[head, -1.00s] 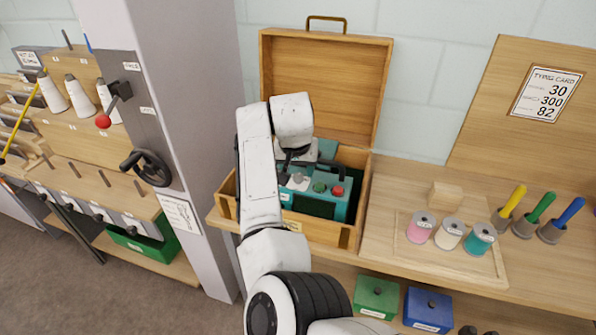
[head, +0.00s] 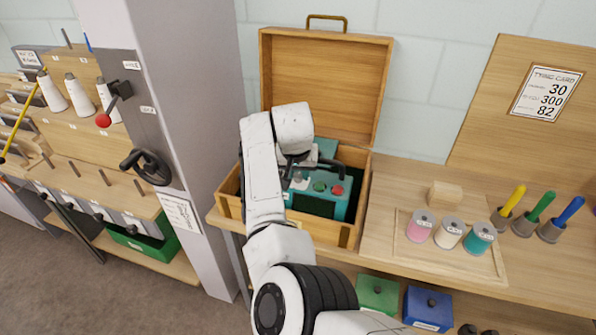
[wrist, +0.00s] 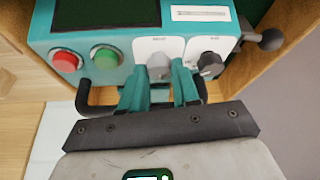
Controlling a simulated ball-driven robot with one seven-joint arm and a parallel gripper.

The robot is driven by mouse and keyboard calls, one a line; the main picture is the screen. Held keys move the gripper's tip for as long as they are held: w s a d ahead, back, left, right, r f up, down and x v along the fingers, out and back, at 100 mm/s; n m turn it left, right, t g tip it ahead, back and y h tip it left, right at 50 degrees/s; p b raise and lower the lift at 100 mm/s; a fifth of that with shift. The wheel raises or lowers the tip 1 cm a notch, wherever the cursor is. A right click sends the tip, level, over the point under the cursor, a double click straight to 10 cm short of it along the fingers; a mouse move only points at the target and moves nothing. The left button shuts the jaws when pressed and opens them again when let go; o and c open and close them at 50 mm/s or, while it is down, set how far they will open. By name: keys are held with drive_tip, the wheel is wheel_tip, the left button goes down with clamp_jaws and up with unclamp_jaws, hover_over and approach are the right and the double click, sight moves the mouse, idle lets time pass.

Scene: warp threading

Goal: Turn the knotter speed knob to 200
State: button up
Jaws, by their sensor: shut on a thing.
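The teal knotter (head: 334,211) sits in an open wooden case. In the wrist view its panel (wrist: 110,22) shows a grey knob (wrist: 158,66) on a white plate and a darker knob (wrist: 210,62) on another plate beside it. The labels above the knobs are too small to read. My gripper (wrist: 159,74) has its teal fingers on either side of the grey knob and is shut on it. The knob's pointer and setting cannot be made out. In the head view my arm hides much of the gripper and the left part of the knotter.
A red button (wrist: 65,60) and a green button (wrist: 105,58) are left of the knobs in the wrist view. A black bar (wrist: 84,98) runs close by the fingers. The case walls (head: 349,236) surround the knotter closely. Thread spools (head: 450,233) stand to the right.

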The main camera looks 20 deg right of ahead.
clamp_jaws()
drive_tip(key=shift+d+r+n+y+p, duration=0.15)
drive_tip(key=shift+r+n+y+p, duration=0.15)
drive_tip(key=shift+n+p, duration=0.75)
drive_tip(key=shift+n+y+p, duration=0.3)
drive_tip(key=shift+n+p, duration=0.25)
drive_tip(key=shift+p, duration=0.6)
drive_tip(key=n+y+p, duration=0.1)
drive_tip(key=n+p, duration=0.1)
drive_tip(key=n, duration=0.1)
drive_tip(key=shift+d+f, duration=0.15)
drive_tip(key=shift+f+n+y+p, duration=0.1)
drive_tip(key=shift+n+y+p, duration=0.6)
drive_tip(key=shift+n, duration=1.1)
